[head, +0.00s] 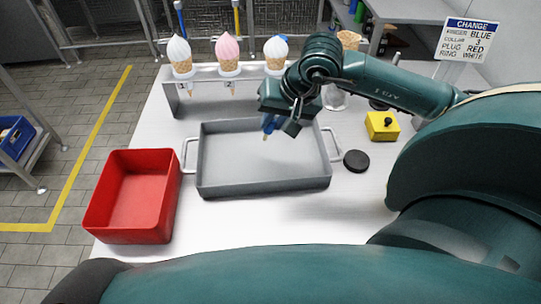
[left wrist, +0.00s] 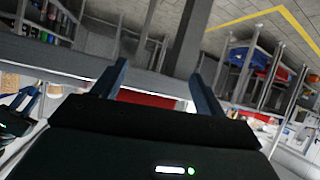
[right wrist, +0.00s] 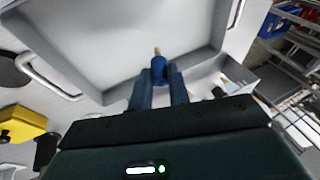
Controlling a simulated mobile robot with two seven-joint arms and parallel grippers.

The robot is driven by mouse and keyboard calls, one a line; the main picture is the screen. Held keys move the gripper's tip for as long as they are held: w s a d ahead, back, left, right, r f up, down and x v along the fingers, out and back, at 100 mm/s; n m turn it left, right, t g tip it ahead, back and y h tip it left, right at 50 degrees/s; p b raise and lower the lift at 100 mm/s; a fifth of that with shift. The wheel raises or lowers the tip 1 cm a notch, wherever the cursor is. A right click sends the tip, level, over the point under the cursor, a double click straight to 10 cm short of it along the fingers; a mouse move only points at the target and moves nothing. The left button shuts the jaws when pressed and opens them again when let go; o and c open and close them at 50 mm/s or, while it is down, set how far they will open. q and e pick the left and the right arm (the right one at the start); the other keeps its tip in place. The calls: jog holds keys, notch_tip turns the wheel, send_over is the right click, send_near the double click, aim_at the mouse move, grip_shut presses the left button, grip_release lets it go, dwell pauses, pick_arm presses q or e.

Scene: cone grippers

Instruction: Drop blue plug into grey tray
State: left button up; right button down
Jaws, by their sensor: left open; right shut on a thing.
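The grey tray (head: 265,178) lies on the white table in the middle of the head view, with a handle on each side. My right gripper (head: 270,125) is over the tray's far part and is shut on the blue plug (head: 267,124). In the right wrist view the blue plug (right wrist: 158,66), with a tan tip, sits between the fingertips, and the tray (right wrist: 110,40) spreads behind it. My left gripper (left wrist: 160,80) is open and empty in the left wrist view; it does not show in the head view.
A red bin (head: 132,195) stands left of the tray. A rack with several cones (head: 228,55) stands behind it. A black disc (head: 356,161) and a yellow block (head: 382,126) lie to the right. A sign (head: 467,39) is at the back right.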

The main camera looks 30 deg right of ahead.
notch_tip(320, 180, down, 3)
jog(key=shift+f+b, duration=0.2)
jog(key=shift+b, duration=0.45)
jog(key=shift+f+b, duration=0.35)
jog(key=shift+f, duration=0.6)
pick_arm(q)
jog(key=shift+w+a+f+n, duration=0.2)
jog(key=shift+w+f+n, duration=0.1)
jog(key=shift+f, duration=0.25)
jog(key=shift+s+d+f, duration=0.1)
jog(key=shift+s+d, duration=0.05)
pick_arm(e)
jog(key=c, duration=1.3)
grip_release()
jog(key=shift+o, duration=0.2)
jog(key=shift+r, duration=0.1)
pick_arm(q)
jog(key=shift+f+b, duration=0.2)
jog(key=shift+b, duration=0.1)
pick_arm(e)
jog(key=v, duration=1.3)
